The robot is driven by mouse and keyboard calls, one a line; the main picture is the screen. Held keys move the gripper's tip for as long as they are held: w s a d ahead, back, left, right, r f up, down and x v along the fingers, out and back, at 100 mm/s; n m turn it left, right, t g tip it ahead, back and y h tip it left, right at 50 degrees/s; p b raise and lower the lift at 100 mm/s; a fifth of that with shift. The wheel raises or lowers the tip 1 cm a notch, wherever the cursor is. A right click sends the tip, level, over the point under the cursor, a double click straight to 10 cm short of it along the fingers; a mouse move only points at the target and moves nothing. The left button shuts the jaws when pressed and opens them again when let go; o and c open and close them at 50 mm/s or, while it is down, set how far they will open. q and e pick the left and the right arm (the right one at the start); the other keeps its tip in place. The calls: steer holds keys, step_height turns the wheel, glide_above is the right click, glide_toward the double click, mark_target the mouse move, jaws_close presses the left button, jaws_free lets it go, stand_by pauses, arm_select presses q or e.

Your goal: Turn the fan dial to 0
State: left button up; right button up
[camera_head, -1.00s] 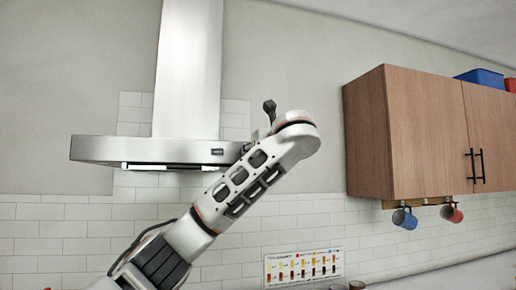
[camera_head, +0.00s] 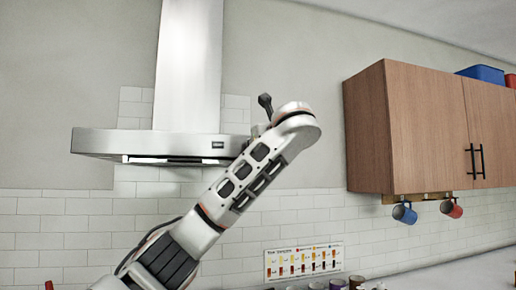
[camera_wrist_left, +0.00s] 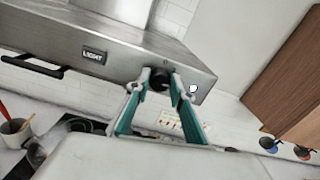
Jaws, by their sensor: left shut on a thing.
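The range hood (camera_head: 150,143) is a steel canopy with a tall chimney on the tiled wall. In the left wrist view, its front panel (camera_wrist_left: 130,65) fills the upper left. The fan dial (camera_wrist_left: 159,80) is a small dark round knob near the right end of that panel. My left gripper (camera_wrist_left: 160,77) has its two teal fingers converging on either side of the dial, shut on it. In the head view, my left arm reaches up to the hood's right end and hides the dial and fingers. My right gripper is in neither view.
A light switch label (camera_wrist_left: 94,55) sits left of the dial. A wooden cabinet (camera_head: 420,130) hangs to the right, with a blue mug (camera_head: 404,214) and a red mug (camera_head: 451,208) under it. Several jars stand on the counter below. The wall between hood and cabinet is clear.

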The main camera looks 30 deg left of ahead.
arm_select(q)
steer(key=n+b, duration=0.1)
steer(key=n, duration=0.7)
steer(key=n+b, duration=0.2)
steer(key=n, duration=0.6)
steer(key=shift+s+a+f, duration=0.1)
steer(key=shift+f, duration=0.1)
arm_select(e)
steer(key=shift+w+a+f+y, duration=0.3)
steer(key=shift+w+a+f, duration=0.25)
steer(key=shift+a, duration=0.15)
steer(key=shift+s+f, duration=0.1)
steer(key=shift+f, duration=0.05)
arm_select(q)
steer(key=o, duration=1.1)
